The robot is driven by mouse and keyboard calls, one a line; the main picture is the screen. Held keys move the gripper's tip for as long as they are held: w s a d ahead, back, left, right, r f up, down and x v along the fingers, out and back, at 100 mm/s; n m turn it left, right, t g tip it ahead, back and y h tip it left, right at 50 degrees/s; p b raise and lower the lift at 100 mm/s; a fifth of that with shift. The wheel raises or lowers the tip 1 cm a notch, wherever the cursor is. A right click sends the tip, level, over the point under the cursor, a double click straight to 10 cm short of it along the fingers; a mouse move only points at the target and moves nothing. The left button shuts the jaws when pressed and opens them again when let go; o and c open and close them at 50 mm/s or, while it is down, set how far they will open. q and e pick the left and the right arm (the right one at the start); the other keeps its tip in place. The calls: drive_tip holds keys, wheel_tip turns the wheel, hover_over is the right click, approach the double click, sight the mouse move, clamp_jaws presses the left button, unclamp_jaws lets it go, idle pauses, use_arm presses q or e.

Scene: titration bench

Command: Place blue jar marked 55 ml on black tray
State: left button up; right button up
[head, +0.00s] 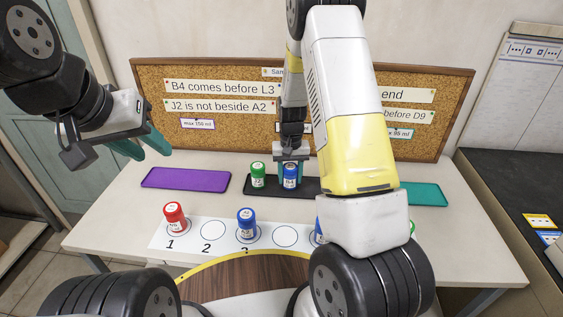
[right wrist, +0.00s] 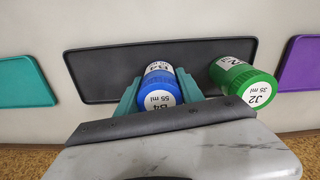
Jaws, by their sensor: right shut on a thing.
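The blue jar (head: 290,182) sits between the teal fingers of my right gripper (head: 291,160) at the black tray (head: 262,188). In the right wrist view the jar (right wrist: 158,88) reads B4 and 55 ml, and the right gripper (right wrist: 158,92) is shut on it. The jar is over or on the black tray (right wrist: 110,62); I cannot tell whether its base touches. A green jar (head: 258,175), marked J2 35 ml, stands beside it on the same tray.
A purple tray (head: 185,179) lies to the left and a teal tray (head: 424,194) to the right. A red jar (head: 174,215) and another blue jar (head: 247,222) stand on the numbered strip (head: 206,244). My right arm hides part of the strip. A corkboard (head: 222,106) stands behind.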

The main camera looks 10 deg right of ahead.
drive_tip(key=shift+f, duration=0.2)
drive_tip(key=o, duration=1.4)
drive_tip(key=shift+r, duration=0.1)
wheel_tip(320, 180, up, 12)
drive_tip(key=s+a+r+n+t+y, duration=0.2)
drive_tip(key=s+r+t, duration=0.4)
drive_tip(key=s+r, duration=1.4)
drive_tip(key=s, duration=0.4)
drive_tip(key=shift+s, duration=0.15)
drive_tip(key=shift+a+r, duration=0.1)
